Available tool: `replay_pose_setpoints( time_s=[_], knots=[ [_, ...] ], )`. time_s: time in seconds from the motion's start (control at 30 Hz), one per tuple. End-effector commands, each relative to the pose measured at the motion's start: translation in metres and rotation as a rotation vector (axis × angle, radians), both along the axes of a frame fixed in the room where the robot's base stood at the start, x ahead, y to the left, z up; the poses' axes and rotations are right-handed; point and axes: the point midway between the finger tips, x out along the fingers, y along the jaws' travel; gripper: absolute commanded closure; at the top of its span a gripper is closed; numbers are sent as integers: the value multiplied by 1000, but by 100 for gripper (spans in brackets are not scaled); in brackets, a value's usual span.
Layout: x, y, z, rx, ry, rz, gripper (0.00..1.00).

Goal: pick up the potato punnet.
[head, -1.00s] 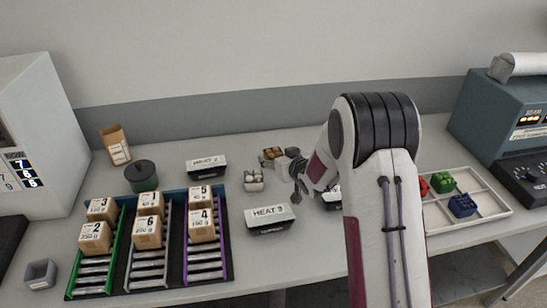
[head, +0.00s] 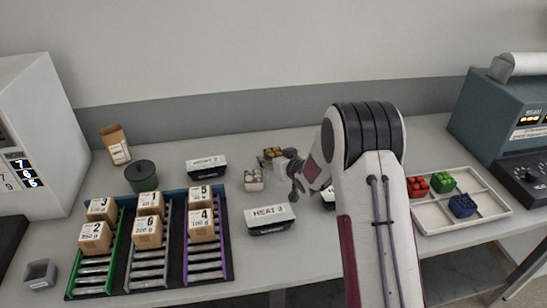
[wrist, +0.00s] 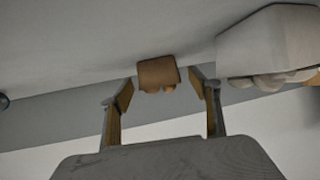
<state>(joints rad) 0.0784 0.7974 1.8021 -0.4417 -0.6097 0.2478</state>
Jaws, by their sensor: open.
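The potato punnet (head: 273,153) is a small brown tray with round brown potatoes, at the back of the table in the head view. In the wrist view, which looks upside down, the punnet (wrist: 158,72) lies ahead, between the two fingers in the picture. My gripper (wrist: 163,92) is open, with nothing held. It appears short of the punnet, with a gap. In the head view my gripper is near the punnet on its right, and its fingertips are hard to make out.
A pale punnet of whitish round items (head: 253,181) stands close in front of the potato punnet; it is large at the wrist view's upper right (wrist: 270,42). Signs HEAT 2 (head: 207,167) and HEAT 3 (head: 270,217) stand nearby. A sectioned tray (head: 436,220) is right, a box rack (head: 179,282) left.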

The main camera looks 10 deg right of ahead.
Motion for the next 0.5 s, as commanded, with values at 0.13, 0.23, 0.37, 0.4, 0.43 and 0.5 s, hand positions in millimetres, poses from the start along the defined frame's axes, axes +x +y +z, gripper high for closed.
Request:
replay_pose_setpoints(
  time_s=[0.13,0.23,0.37,0.4,0.43,0.5],
  knots=[
    [12,1,-7,0,-1,0,38],
    [18,2,-10,0,0,-1,38],
    [21,3,-12,-1,1,-1,38],
    [22,3,-12,-1,1,-1,38],
    [22,3,-12,-1,1,-1,38],
    [22,3,-12,-1,1,-1,38]
  ],
)
